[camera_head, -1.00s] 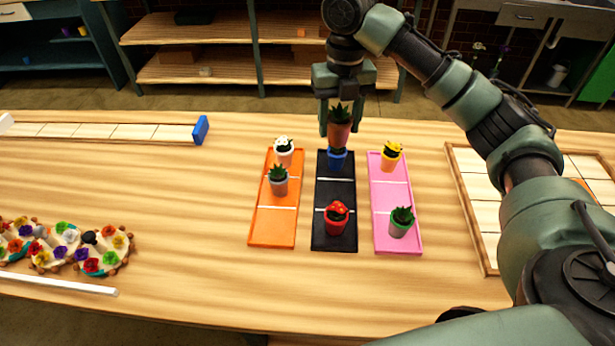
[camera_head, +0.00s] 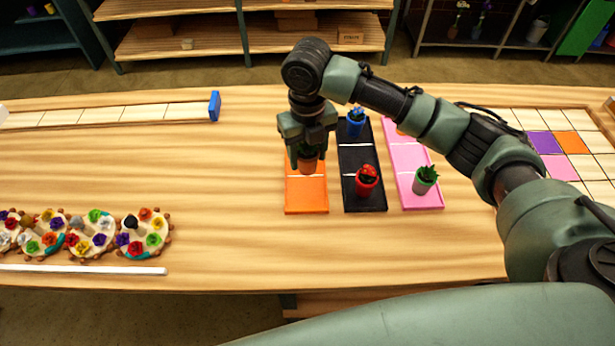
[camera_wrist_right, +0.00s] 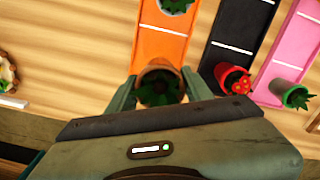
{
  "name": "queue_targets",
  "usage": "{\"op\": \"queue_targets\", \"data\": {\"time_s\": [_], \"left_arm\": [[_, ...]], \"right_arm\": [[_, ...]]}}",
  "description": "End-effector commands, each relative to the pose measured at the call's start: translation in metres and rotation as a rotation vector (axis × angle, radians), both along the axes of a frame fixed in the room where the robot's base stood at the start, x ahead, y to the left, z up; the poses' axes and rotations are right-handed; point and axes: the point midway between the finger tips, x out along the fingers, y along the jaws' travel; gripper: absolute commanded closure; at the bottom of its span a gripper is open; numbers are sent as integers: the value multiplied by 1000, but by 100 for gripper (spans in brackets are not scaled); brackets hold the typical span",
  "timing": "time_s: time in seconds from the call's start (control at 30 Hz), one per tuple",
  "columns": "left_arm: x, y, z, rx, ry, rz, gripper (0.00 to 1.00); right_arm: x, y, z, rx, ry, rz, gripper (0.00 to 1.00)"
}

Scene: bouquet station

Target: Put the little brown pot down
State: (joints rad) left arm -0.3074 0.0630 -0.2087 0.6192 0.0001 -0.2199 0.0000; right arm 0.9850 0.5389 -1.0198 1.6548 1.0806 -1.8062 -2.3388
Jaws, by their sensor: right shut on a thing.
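The little brown pot (camera_head: 308,166) with a dark green plant is between the fingers of my right gripper (camera_head: 308,158), over the front part of the orange tray (camera_head: 306,202). In the right wrist view the brown pot (camera_wrist_right: 159,72) sits between both fingers, with its plant towards the camera. I cannot tell whether its base touches the tray. My right gripper hides most of the back of the orange tray in the head view. My left gripper is not in view.
A black tray (camera_head: 363,200) holds a blue pot (camera_head: 355,127) and a red pot (camera_head: 367,186). Flower-covered palettes (camera_head: 90,235) lie at the left. A tile board (camera_head: 575,150) is at the right.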

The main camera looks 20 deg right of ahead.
Motion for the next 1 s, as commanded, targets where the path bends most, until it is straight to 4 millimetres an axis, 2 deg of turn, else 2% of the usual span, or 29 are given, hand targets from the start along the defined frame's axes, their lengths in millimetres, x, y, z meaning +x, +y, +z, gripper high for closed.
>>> {"op": "queue_targets", "data": {"time_s": [0.1, 0.2, 0.43, 0.6, 0.73, 1.0], "left_arm": [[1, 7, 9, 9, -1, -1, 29], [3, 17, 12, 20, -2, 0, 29], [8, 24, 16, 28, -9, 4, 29], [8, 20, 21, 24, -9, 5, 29], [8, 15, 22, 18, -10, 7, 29], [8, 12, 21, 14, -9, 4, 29]], "right_arm": [[-1, 0, -27, 1, 2, -1, 100], [-1, 0, -44, -1, 1, 0, 100], [0, 1, -65, 1, 0, 0, 100], [0, 1, -91, 0, 1, -1, 100], [0, 1, -100, 1, -2, 0, 100], [0, 1, -101, 1, -3, 0, 100]]}}
